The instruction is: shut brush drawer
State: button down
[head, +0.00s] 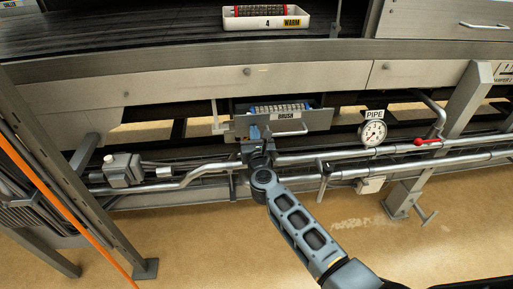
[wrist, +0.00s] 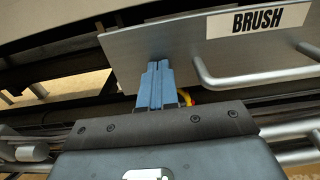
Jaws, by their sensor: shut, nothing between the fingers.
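The brush drawer (head: 284,125) is open under the machine's pale rail, with a brush (head: 280,107) showing inside it in the head view. Its grey front panel (wrist: 150,42) with the BRUSH label (wrist: 258,19) and a bar handle (wrist: 250,75) fills the upper part of the wrist view. My gripper (head: 255,133) is shut and empty, with blue fingers, in front of the left part of the drawer front. In the wrist view the fingertips (wrist: 158,66) overlap the panel, left of the handle. I cannot tell whether they touch it.
Metal pipes (head: 210,172) run across below the drawer. A PIPE gauge (head: 372,133) and a red-handled valve (head: 428,141) are at the right. A white tray (head: 265,22) marked WARM stands on the dark surface above. An upright post (head: 60,150) stands at the left.

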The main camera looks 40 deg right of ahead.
aim_at(251, 112)
jog(key=b+x, duration=0.4)
jog(key=x, duration=0.5)
jog(key=shift+w+d+f, duration=0.1)
jog(key=shift+w+d, duration=0.1)
jog(key=shift+w, duration=0.1)
jog(key=shift+w+d, duration=0.15)
jog(key=shift+w, duration=0.1)
jog(key=shift+w+d+r, duration=0.2)
jog(key=shift+r, duration=0.05)
jog(key=shift+r, duration=0.1)
jog(key=shift+s, duration=0.1)
